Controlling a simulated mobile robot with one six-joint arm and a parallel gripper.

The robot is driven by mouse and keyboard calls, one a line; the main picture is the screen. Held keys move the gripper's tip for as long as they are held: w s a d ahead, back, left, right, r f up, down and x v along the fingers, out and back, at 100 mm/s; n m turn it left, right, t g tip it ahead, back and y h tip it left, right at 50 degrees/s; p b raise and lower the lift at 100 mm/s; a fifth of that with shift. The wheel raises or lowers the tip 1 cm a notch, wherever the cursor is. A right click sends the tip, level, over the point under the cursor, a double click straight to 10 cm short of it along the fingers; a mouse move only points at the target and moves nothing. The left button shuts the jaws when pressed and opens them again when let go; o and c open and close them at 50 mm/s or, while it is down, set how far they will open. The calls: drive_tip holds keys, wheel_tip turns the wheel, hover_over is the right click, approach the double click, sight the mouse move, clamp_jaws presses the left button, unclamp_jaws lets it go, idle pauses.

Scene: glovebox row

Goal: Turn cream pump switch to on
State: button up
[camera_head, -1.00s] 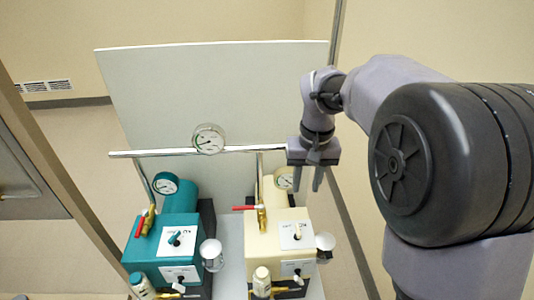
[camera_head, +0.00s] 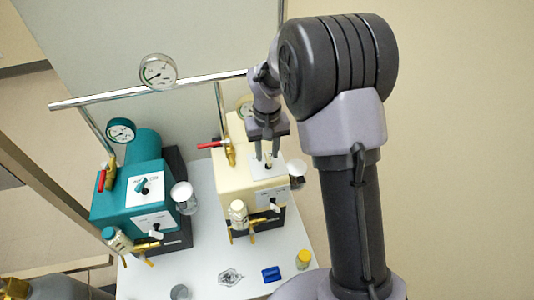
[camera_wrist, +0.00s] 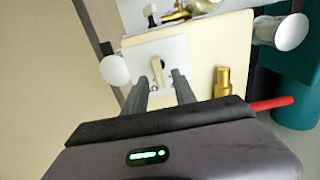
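The cream pump (camera_head: 236,200) stands on the white bench, right of a teal pump. Its white switch plate (camera_head: 260,176) is on top of the body, partly covered by my fingers. In the wrist view the plate (camera_wrist: 140,62) shows a small pale lever switch (camera_wrist: 157,70) at its middle. My gripper (camera_head: 267,156) is over the plate, pointing down. In the wrist view its two fingers (camera_wrist: 160,77) are apart, with the lever in the gap between the tips. I cannot tell whether they touch it. The plate's markings are too blurred to read.
The teal pump (camera_head: 125,205) is at left, with its own red-handled valve. A gauge (camera_head: 158,72) sits on the rear pipe.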

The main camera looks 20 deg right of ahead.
clamp_jaws()
drive_tip(key=shift+m, duration=0.4)
drive_tip(key=shift+s+d+m, duration=0.1)
drive_tip(key=shift+d+m, duration=0.05)
drive_tip(key=shift+m, duration=1.15)
drive_tip(key=shift+d+m, duration=0.15)
drive_tip(key=shift+m, duration=1.15)
unclamp_jaws()
